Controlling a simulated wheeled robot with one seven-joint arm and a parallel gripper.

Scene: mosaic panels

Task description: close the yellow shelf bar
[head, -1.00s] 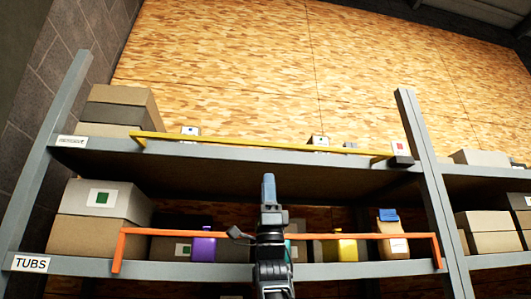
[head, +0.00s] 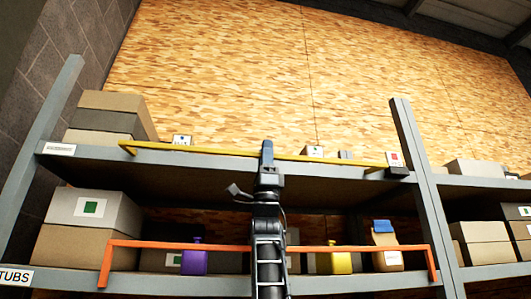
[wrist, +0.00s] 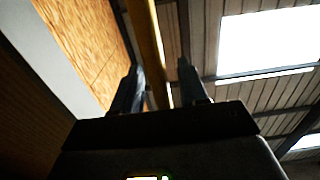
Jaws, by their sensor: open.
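The yellow shelf bar (head: 205,149) runs along the front of the upper shelf (head: 110,154) in the head view. It has a short bent end at the left, and its right end is near a dark block (head: 398,172). My gripper (head: 267,147) is raised in front of the bar and overlaps its middle. In the wrist view the yellow bar (wrist: 151,50) passes between the two open fingers of my gripper (wrist: 160,68). I cannot tell whether a finger touches it.
An orange bar (head: 150,244) crosses the lower shelf front, with a purple bottle (head: 194,261), a yellow bottle (head: 340,263) and a brown bag (head: 386,260) behind it. Boxes (head: 92,210) stand at the left. A grey upright (head: 418,165) stands at the right.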

